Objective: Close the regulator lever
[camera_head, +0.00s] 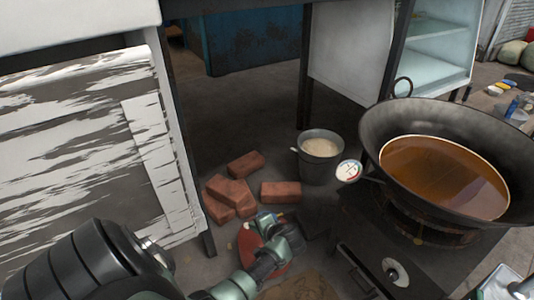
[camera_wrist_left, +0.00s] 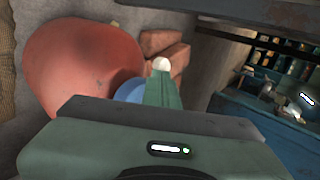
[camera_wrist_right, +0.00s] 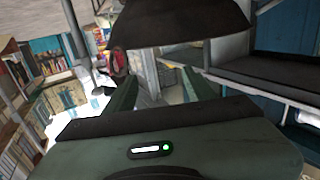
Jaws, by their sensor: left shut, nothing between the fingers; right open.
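A rounded red gas cylinder (camera_head: 250,246) stands on the floor beside the bricks, partly hidden behind my left gripper (camera_head: 280,228). It fills the left of the left wrist view (camera_wrist_left: 78,65). A blue part, apparently the regulator (camera_wrist_left: 131,90), shows at the cylinder's right edge, mostly hidden behind my shut, empty left fingers (camera_wrist_left: 162,82). A small white round piece shows at the fingertips; I cannot tell whether it belongs to the lever. The lever's position and any contact are unclear. My right gripper (camera_wrist_right: 158,80) is open and empty in the right wrist view.
A wok (camera_head: 375,135) of brown liquid sits on a dark stove (camera_head: 365,240) at right. A dial thermometer (camera_head: 349,171) is by its rim. A bucket (camera_head: 320,165) and several bricks (camera_head: 280,192) stand behind the cylinder. A peeling white cabinet (camera_head: 75,150) is at left.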

